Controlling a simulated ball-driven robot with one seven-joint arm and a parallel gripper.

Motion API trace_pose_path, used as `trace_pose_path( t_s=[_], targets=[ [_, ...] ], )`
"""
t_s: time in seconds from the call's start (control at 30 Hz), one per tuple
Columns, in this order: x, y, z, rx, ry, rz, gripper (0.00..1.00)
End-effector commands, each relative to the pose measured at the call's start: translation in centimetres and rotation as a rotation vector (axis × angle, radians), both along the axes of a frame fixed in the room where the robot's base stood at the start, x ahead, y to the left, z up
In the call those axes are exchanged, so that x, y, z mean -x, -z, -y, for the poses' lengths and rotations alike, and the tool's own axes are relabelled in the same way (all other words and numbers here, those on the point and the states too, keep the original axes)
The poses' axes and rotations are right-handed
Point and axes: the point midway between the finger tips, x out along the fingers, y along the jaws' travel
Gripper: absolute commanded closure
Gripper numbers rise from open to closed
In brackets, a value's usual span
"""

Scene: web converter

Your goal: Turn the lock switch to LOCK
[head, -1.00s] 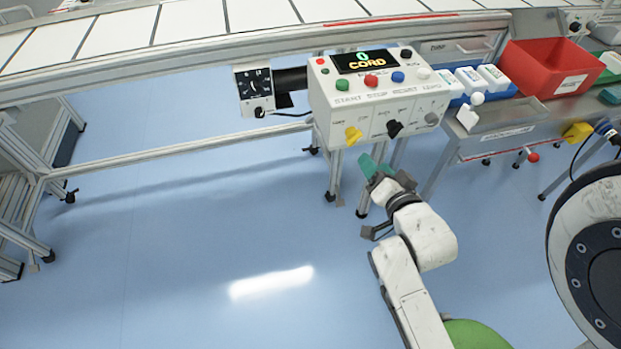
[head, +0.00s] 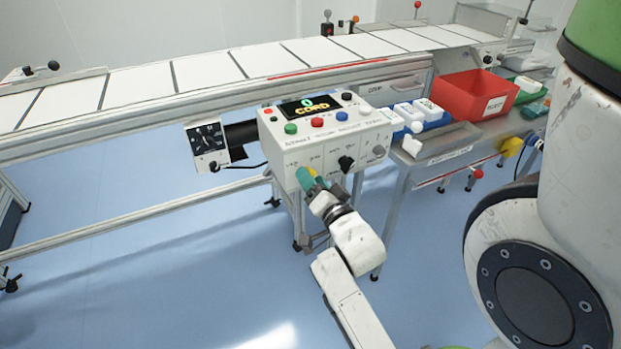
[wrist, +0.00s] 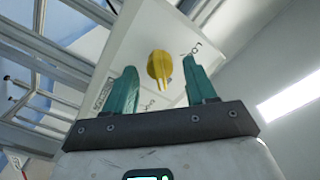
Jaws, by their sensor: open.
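A white control box (head: 340,138) has a yellow rotary switch (head: 313,172), a black one (head: 346,163) and a grey one (head: 379,150) on its front face. The labels are too small to tell which is the lock switch. My gripper (head: 314,181), with teal fingers, is at the yellow switch and partly hides it. In the wrist view the yellow switch (wrist: 159,68) shows between and beyond the two spread fingertips, its ridge pointing down toward my gripper. The gripper is open and holds nothing. I cannot tell whether a finger touches the switch.
A white-topped conveyor (head: 210,70) runs behind. On the right, a bench carries white bottles and a red bin (head: 478,97). Blue floor is open in front.

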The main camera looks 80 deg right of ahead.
Motion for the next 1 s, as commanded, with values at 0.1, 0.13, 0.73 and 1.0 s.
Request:
trace_pose_path(
  t_s=[0.1,0.13,0.73,1.0],
  targets=[
    [-0.70,-0.04,0.79,0.001,0.000,0.001,0.44],
    [-0.79,-0.04,0.90,0.001,-0.001,0.000,0.44],
    [-0.99,-0.03,1.14,0.001,0.000,-0.001,0.67],
    [-0.98,-0.01,1.13,0.001,0.000,-0.001,0.93]
  ],
)
